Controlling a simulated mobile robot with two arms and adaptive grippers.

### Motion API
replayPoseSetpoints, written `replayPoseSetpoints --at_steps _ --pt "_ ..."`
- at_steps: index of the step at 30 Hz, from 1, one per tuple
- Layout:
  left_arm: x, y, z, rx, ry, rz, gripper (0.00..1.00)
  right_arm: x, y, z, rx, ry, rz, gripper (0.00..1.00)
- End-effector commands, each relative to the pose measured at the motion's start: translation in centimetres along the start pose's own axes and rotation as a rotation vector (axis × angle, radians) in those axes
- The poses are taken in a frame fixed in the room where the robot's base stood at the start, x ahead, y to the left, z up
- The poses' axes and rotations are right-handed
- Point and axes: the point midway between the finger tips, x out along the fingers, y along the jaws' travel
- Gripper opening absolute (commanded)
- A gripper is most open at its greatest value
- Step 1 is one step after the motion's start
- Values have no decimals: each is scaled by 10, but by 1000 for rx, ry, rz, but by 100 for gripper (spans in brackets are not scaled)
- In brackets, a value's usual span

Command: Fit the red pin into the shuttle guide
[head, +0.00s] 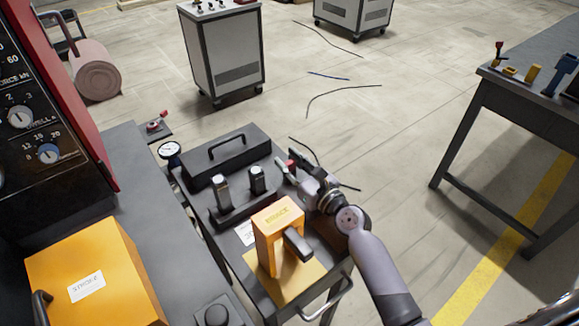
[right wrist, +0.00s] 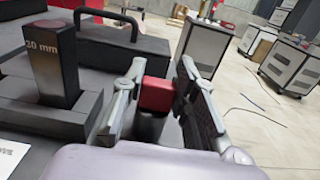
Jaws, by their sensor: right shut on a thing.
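My right gripper (head: 297,170) reaches over the right edge of the dark cart, beside a black case. In the right wrist view, its two fingers (right wrist: 155,100) are shut on the red pin (right wrist: 156,93), whose red top shows between them above a darker lower part. The pin is a small red spot (head: 291,165) in the head view. The pin's lower end is hidden by the gripper. I cannot tell for certain which part is the shuttle guide. My left gripper is not in view.
A black holder (head: 232,215) with two upright blocks stands left of the gripper. A block marked in mm (right wrist: 55,65) shows close by in the wrist view. An orange labelled block (head: 268,245) stands nearer. The black case (head: 225,157) has a raised handle.

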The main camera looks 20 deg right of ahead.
Motion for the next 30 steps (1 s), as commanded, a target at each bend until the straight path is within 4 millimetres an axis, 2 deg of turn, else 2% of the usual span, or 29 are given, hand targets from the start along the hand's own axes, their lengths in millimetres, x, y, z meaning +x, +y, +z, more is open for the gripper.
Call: replayPoseSetpoints --at_steps 3,11,17,23,30 --pt "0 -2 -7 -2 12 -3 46 0 0 1 0 -2 -1 0" --pt "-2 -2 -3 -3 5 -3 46 0 0 3 0 -3 -1 0" --pt "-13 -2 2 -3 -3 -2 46 1 0 22 0 -7 0 0" --pt "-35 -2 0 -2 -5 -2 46 1 0 62 2 -8 -2 0" --pt "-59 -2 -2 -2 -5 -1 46 0 0 127 1 -8 -3 0"
